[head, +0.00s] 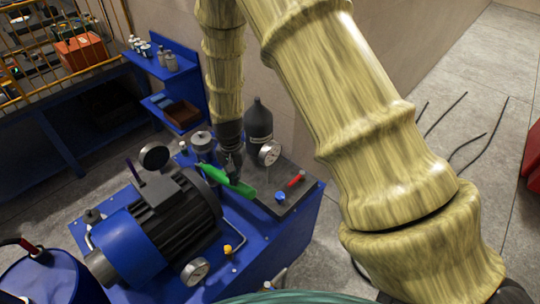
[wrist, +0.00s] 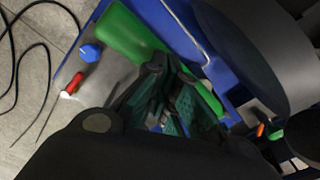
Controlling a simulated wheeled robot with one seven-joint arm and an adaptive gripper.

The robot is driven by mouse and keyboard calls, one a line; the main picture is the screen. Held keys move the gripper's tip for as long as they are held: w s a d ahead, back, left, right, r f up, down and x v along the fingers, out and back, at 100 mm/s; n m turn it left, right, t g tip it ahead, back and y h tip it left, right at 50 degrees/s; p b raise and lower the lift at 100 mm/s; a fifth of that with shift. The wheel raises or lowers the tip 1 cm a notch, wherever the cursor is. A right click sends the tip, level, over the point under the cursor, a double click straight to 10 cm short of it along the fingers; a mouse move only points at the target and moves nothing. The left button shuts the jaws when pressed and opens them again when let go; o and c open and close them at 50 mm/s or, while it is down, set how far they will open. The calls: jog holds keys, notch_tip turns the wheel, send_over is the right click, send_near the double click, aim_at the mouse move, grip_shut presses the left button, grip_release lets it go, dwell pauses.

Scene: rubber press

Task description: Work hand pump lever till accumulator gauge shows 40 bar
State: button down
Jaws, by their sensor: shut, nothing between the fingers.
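The green hand pump lever (head: 240,187) lies slanted over the blue pump unit in the head view. In the wrist view its broad green end (wrist: 130,35) is at the top, and more green shows right of the fingers. My gripper (head: 234,176) is shut and empty, pointing down at the lever's middle. In the wrist view its fingers (wrist: 158,72) overlap the lever; whether they touch it I cannot tell. The accumulator (head: 259,122) is a black bottle behind. Its white-faced gauge (head: 269,153) stands just right of my gripper; its reading is too small to tell.
A red-handled valve (head: 297,179) and blue knob (head: 280,196) sit on the dark plate right of the lever. A blue-black motor (head: 150,225) stands left. A second gauge (head: 195,271) and yellow valve (head: 228,250) are at the front. A blue shelf (head: 175,65) stands behind.

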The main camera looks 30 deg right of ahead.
jog(key=shift+f+b, duration=1.6)
jog(key=shift+f, duration=1.95)
jog(key=shift+r+p, duration=4.1)
jog(key=shift+r, duration=2.2)
notch_tip(320, 180, up, 7)
jog(key=shift+p, duration=0.3)
jog(key=shift+a, duration=0.1)
